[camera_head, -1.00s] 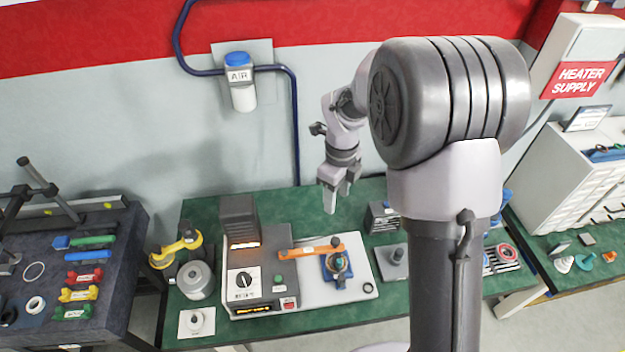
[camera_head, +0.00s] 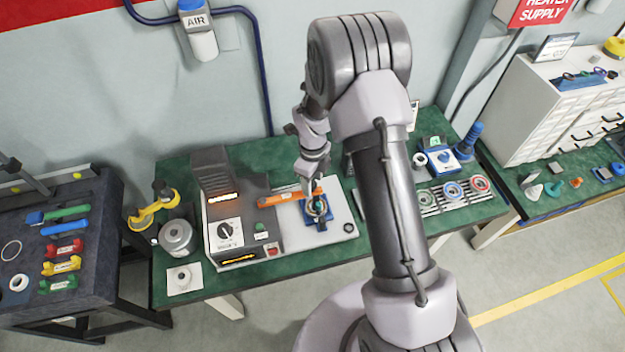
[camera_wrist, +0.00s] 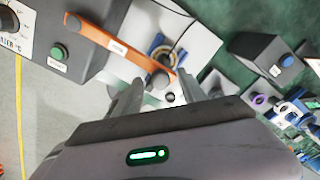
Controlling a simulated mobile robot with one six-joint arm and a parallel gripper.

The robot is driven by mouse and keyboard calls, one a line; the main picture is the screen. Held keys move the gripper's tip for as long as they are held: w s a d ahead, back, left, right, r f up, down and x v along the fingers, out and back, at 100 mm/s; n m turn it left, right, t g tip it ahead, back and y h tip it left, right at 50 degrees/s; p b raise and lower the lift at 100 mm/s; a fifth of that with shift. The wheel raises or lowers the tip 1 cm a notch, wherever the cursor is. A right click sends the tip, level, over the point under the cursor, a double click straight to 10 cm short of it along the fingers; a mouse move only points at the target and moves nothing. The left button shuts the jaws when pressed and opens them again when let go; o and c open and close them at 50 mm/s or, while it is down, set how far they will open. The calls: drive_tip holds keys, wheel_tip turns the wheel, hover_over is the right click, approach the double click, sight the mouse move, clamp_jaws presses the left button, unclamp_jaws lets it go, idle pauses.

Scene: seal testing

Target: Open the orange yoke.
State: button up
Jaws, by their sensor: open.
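The orange yoke (camera_head: 284,198) is a flat bar. It runs from the grey heater unit (camera_head: 225,225) across a white plate (camera_head: 345,225) to a blue fixture (camera_head: 318,222) with a round ring. In the wrist view, the yoke (camera_wrist: 118,45) slants down to the right and its far end lies beside the fixture's ring (camera_wrist: 162,50). My gripper (camera_head: 312,192) is above the yoke's right end in the head view. In the wrist view, my gripper (camera_wrist: 158,90) is open and empty, with the yoke's end just ahead of the fingers. Contact cannot be told.
A silver pot (camera_head: 177,238) and a yellow-handled tool (camera_head: 152,208) stand left of the heater. A rack with coloured rings (camera_head: 453,192) and a blue device (camera_head: 445,158) are at the right. The dark side table (camera_head: 95,205) holds coloured parts.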

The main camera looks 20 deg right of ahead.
clamp_jaws()
idle(1.3)
